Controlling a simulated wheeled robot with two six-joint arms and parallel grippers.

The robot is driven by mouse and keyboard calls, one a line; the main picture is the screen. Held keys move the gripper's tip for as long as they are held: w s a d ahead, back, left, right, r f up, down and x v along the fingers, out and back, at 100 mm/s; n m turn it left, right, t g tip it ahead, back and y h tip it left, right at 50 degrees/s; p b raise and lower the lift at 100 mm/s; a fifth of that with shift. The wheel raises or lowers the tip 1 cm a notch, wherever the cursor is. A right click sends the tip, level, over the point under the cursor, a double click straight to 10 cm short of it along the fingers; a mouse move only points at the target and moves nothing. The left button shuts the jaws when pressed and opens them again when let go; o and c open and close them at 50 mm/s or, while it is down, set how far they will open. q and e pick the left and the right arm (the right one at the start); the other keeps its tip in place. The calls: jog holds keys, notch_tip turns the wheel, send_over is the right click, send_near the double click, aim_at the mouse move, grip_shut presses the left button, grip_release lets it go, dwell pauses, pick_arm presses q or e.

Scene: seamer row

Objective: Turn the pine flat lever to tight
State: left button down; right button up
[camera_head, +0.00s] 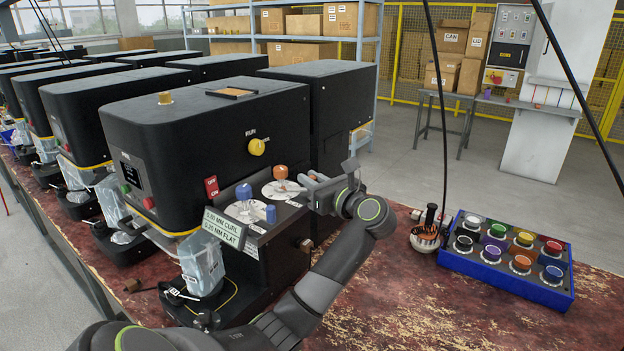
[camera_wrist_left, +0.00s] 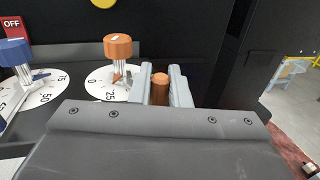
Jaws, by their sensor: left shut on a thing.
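My left gripper (camera_head: 312,184) reaches in from the right beside the dial box on the front of the black machine. In the left wrist view its two fingers (camera_wrist_left: 161,86) are shut on an orange-brown upright lever post (camera_wrist_left: 160,92). The gripper hides this post in the head view. Just left of it stands an orange knob (camera_head: 280,172) on a white numbered dial (camera_head: 283,190), with a blue knob (camera_head: 243,192) on a second dial farther left. A short blue post (camera_head: 270,214) stands at the box's front. A label (camera_head: 225,227) reads 0.60 MM CURL, 0.25 MM FLAT. My right gripper is out of view.
The machine has a yellow RUN knob (camera_head: 257,147) and a red OFF/ON plate (camera_head: 211,187). A blue-sided box of coloured buttons (camera_head: 508,262) and a black-handled device (camera_head: 428,232) stand on the worn red bench (camera_head: 400,310) to the right. Similar machines line the left.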

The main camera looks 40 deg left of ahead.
aim_at(306, 200)
pick_arm(q)
jog(key=m+t, duration=0.1)
jog(key=s+t, duration=0.1)
jog(key=shift+d+r+m+t+h+p, duration=0.1)
jog(key=shift+d+m+t+h+p, duration=0.2)
jog(key=shift+m+h, duration=0.1)
jog(key=shift+s+d+r+m+t+h+p, duration=0.1)
jog(key=shift+s+m+t+h+p, duration=0.2)
jog(key=shift+t, duration=0.2)
jog(key=shift+s+d+m+t+h+p, duration=0.1)
jog(key=shift+s+m+t+p, duration=0.15)
jog(key=shift+m+t, duration=0.2)
jog(key=shift+s+d+m+t+h+p, duration=0.1)
jog(key=shift+s+m+t+h+p, duration=0.25)
jog(key=shift+m+t+h+p, duration=0.45)
jog(key=shift+s+d+m+t+h+p, duration=0.1)
jog(key=shift+s+m+t+h+p, duration=0.3)
jog(key=shift+t, duration=0.65)
jog(key=shift+w, duration=0.1)
jog(key=shift+f, duration=0.2)
jog(key=c, duration=1.4)
grip_release()
